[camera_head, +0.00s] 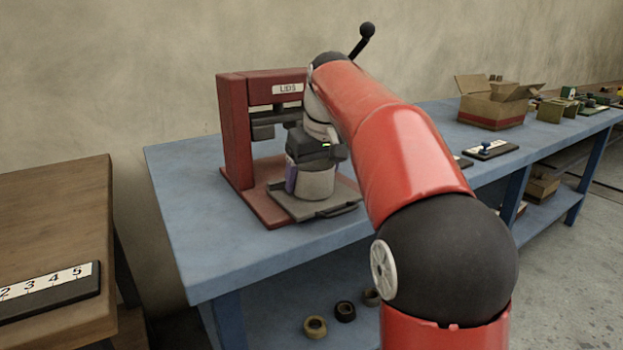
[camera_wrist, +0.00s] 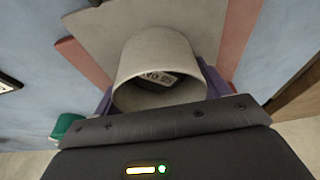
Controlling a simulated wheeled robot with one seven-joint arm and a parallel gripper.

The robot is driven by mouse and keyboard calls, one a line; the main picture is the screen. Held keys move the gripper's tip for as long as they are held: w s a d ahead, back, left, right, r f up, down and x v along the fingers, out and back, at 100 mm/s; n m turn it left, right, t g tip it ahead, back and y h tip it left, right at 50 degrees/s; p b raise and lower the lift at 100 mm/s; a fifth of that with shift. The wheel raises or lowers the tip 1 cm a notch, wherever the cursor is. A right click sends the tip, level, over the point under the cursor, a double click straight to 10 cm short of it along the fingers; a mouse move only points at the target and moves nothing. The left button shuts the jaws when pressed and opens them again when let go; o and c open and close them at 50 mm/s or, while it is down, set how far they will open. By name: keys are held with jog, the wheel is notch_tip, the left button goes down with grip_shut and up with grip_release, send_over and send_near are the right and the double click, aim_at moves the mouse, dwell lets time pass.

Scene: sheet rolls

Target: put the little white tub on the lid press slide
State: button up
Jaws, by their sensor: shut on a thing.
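The little white tub (camera_head: 317,183) is upright over the grey lid press slide (camera_head: 285,205), in front of the red lid press (camera_head: 236,130). My gripper (camera_head: 310,178) is shut on the tub, with purple fingers at its sides. In the wrist view the tub (camera_wrist: 155,48) shows its open rim, with a lettered label inside, between the fingers of my gripper (camera_wrist: 160,85). The slide (camera_wrist: 95,28) lies beyond it. The tub's base looks at or very near the slide's surface; I cannot tell whether it touches.
The press stands on a blue bench (camera_head: 195,190). A cardboard box (camera_head: 493,108) stands further right on it. Tape rolls (camera_head: 316,326) lie on the shelf below. A brown table (camera_head: 50,215) with a numbered strip (camera_head: 45,284) is at left. The press's upper part overhangs behind the tub.

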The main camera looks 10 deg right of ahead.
jog(key=shift+f, duration=0.1)
jog(key=o, duration=0.5)
jog(key=shift+f, duration=0.1)
jog(key=o, duration=0.5)
jog(key=p+v, duration=0.2)
jog(key=v, duration=1)
jog(key=s+f+m+t, duration=0.1)
jog(key=s+f, duration=0.2)
jog(key=s, duration=0.5)
jog(key=s+a+f+m+t+h, duration=0.1)
jog(key=s+f+m, duration=0.1)
jog(key=s+f, duration=1.6)
notch_tip(320, 180, down, 4)
jog(key=shift+r+m, duration=0.15)
jog(key=shift+m, duration=0.15)
